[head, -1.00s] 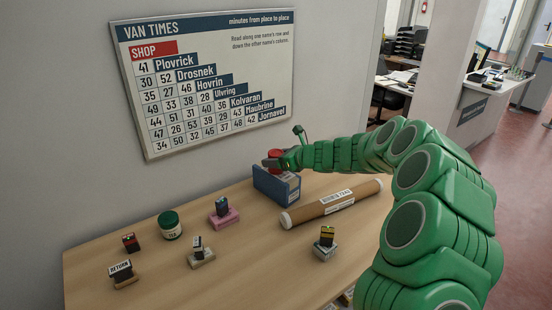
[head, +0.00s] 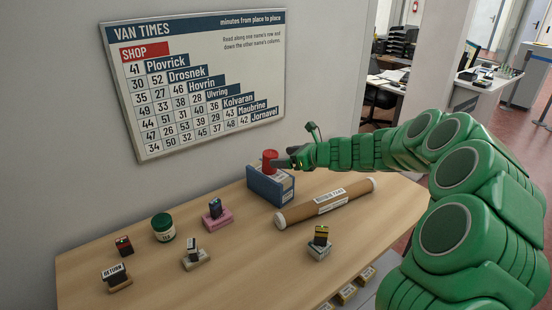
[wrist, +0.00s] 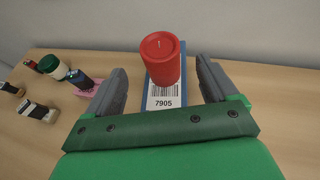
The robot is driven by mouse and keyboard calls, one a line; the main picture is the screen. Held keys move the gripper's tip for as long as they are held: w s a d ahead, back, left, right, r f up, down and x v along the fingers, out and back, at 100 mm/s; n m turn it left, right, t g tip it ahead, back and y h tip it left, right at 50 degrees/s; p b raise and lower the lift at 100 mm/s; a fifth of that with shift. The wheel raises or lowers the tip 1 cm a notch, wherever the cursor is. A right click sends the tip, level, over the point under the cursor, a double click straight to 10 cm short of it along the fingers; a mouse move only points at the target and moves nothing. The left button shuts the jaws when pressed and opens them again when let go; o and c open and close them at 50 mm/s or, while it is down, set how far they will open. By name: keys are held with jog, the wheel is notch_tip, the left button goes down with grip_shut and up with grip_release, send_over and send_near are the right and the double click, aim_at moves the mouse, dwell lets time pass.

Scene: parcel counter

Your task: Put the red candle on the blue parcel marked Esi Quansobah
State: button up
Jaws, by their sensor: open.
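The red candle (head: 270,160) stands upright on top of the blue parcel (head: 268,188) at the back of the counter. In the wrist view the candle (wrist: 161,60) is on the parcel's top, behind a white barcode label (wrist: 164,98) reading 7905. The name on the parcel cannot be read. My gripper (wrist: 161,80) is open, with one finger on each side of the candle's near side and a gap to each. In the head view my gripper (head: 282,163) is just right of the candle, and its fingers are partly hidden.
A brown mailing tube (head: 326,203) lies in front of the parcel. A green-lidded jar (head: 163,228) and several stamps, one on a pink pad (head: 217,219), stand to the left. Another stamp (head: 320,243) stands in front of the tube. The counter's front middle is clear.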

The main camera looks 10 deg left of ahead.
jog(key=shift+v, duration=2.35)
